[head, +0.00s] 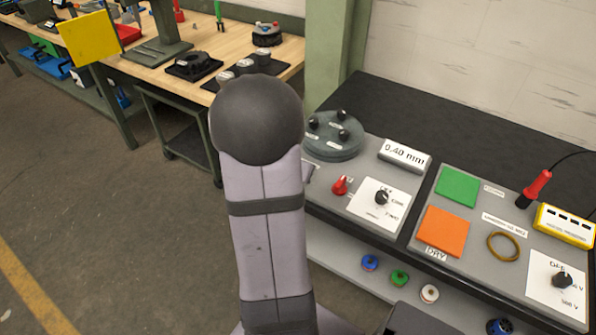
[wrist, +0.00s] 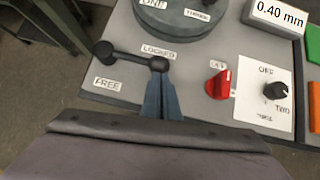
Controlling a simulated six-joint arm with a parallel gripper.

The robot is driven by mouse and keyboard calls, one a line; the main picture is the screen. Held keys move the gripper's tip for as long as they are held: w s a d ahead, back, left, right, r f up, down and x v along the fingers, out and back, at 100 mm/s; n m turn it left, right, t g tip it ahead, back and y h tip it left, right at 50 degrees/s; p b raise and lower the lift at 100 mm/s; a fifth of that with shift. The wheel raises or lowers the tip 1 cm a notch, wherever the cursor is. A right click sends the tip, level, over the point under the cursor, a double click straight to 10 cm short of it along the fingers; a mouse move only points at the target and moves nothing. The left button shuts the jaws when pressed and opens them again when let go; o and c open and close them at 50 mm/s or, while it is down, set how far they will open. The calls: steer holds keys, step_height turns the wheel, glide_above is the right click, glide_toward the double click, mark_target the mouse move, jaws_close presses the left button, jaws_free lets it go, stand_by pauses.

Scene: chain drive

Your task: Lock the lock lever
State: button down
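The lock lever (wrist: 130,56) is a dark bar in the wrist view. Its left end is a round hub (wrist: 103,48) and its right end a black knob (wrist: 160,64). The bar points right and slightly toward the picture's bottom. The knob sits just below the LOCKED label (wrist: 158,51), and the FREE label (wrist: 107,84) is below the hub. My gripper (wrist: 162,82) has its two blue-grey fingers together, tips right at the knob's near side. They seem to touch it; I see nothing between them. In the head view my arm hides the lever and gripper.
The round grey turret (head: 333,136) stands behind the lever. A red pointer (wrist: 218,84) and a black dial (wrist: 275,90) are to its right. The 0.40 mm display (head: 405,154) is farther back. Left of the panel is open floor.

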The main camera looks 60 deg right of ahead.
steer(key=shift+r, duration=0.15)
steer(key=a, duration=0.4)
steer(key=shift+s+r, duration=0.35)
steer(key=shift+s, duration=0.05)
steer(key=p+v, duration=0.4)
steer(key=v, duration=0.5)
steer(key=shift+s+a+r, duration=0.2)
steer(key=shift+s+r, duration=0.1)
